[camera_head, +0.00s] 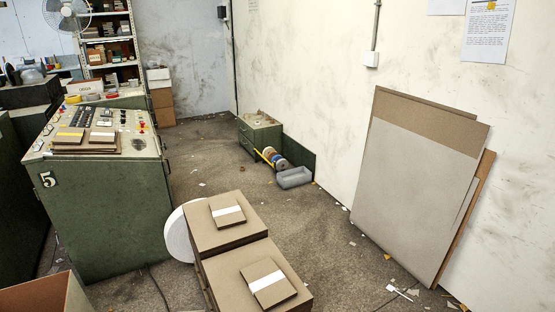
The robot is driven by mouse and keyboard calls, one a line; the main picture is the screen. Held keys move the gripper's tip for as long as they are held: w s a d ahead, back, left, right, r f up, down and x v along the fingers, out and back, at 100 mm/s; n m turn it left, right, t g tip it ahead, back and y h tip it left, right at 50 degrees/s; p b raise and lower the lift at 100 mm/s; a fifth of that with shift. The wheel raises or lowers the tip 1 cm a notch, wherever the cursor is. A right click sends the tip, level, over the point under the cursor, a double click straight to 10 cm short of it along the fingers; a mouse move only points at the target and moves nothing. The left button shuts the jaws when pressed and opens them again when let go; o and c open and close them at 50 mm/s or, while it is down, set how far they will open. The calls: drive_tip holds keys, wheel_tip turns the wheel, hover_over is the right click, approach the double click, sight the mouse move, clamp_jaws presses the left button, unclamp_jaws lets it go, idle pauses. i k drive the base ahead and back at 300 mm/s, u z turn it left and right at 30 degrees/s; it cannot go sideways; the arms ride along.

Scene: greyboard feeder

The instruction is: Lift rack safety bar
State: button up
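I cannot make out a rack safety bar for certain in the head view. A tall shelf rack (84,56) holding several stacks and boxes stands at the back left, partly hidden by a fan. A thin yellow bar (263,157) leans low beside some tape rolls near the right wall; I cannot tell whether it belongs to a rack. My gripper is not in view.
A green control cabinet (105,210) marked 5 stands at left. Brown board stacks (226,238) and a white roll (178,236) block the front middle. Large boards (408,190) lean on the right wall. The littered floor (325,240) between is mostly open.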

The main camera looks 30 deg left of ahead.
sight(255, 150)
drive_tip(key=u, duration=0.2)
drive_tip(key=i, duration=2.9)
drive_tip(key=u, duration=1.8)
drive_tip(key=i, duration=3.4)
drive_tip(key=z, duration=0.5)
